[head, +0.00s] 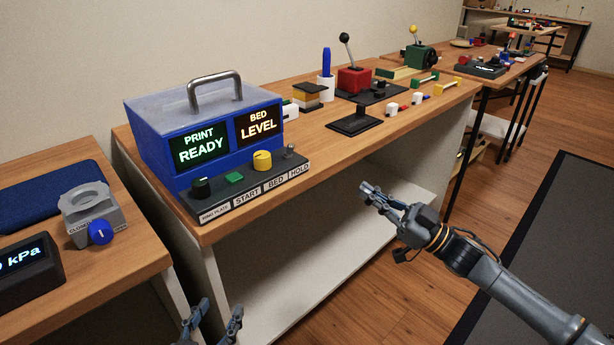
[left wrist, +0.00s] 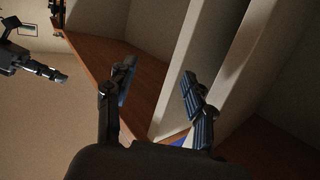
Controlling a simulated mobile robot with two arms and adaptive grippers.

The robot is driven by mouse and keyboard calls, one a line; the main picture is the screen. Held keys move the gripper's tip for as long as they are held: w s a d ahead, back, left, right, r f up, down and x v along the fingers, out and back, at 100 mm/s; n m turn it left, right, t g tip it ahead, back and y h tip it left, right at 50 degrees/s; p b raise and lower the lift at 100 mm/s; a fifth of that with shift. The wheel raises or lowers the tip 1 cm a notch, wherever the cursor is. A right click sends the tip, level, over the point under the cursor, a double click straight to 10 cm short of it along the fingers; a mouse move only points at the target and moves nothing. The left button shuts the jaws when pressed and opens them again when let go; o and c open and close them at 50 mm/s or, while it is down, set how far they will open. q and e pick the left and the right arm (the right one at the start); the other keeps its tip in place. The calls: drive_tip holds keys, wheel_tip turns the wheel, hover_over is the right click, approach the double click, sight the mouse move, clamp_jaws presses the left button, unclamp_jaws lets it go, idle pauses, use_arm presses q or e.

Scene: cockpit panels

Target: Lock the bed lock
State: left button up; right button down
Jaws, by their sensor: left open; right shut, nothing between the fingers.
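The blue printer panel (head: 160,150) stands on the wooden bench, with lit screens reading PRINT READY and BED LEVEL. On its dark front strip are a black knob (head: 201,187), a green button (head: 234,179), a yellow knob (head: 262,160) and a small grey lever (head: 290,152). The strip's labels include START, BED and HOLD. My left gripper (head: 219,310) is open and empty, low in front of the bench, below the panel; it also shows in the left wrist view (left wrist: 157,75). My right gripper (head: 366,190) is shut and empty, in front of the bench, right of the panel.
A separate table at left holds a grey fixture with a blue knob (head: 100,232) and a kPa display (head: 28,272). Further along the bench are a red lever box (head: 354,80), a black stand (head: 355,121) and small blocks. Open floor lies at right.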

sight(310, 175)
use_arm(q)
drive_tip(key=r, duration=0.2)
drive_tip(key=shift+s+r+t+b, duration=0.35)
drive_tip(key=shift+t, duration=0.05)
use_arm(e)
drive_tip(key=shift+s+a+r+n+g+y, duration=0.25)
drive_tip(key=shift+s+r+n+g, duration=0.15)
drive_tip(key=shift+s, duration=0.1)
drive_tip(key=shift+s+a+r+n+g+y, duration=0.15)
drive_tip(key=shift+s+r+n+g+y, duration=0.15)
drive_tip(key=shift+s+n+g, duration=0.15)
drive_tip(key=b+x, duration=0.1)
drive_tip(key=x, duration=1.2)
drive_tip(key=shift+w, duration=0.1)
use_arm(q)
drive_tip(key=shift+w+d+r+t+h, duration=0.15)
drive_tip(key=shift+r+t, duration=0.3)
drive_tip(key=shift+r, duration=0.3)
drive_tip(key=shift+d+r+t+h, duration=0.1)
drive_tip(key=shift+r+t+h, duration=0.1)
drive_tip(key=shift+r+t, duration=0.4)
drive_tip(key=shift+w+d+r+t+h, duration=0.15)
drive_tip(key=shift+r+t, duration=0.1)
drive_tip(key=shift+r, duration=0.65)
use_arm(e)
drive_tip(key=shift+w+a+r, duration=0.15)
drive_tip(key=shift+a, duration=0.25)
use_arm(q)
drive_tip(key=shift+a, duration=0.1)
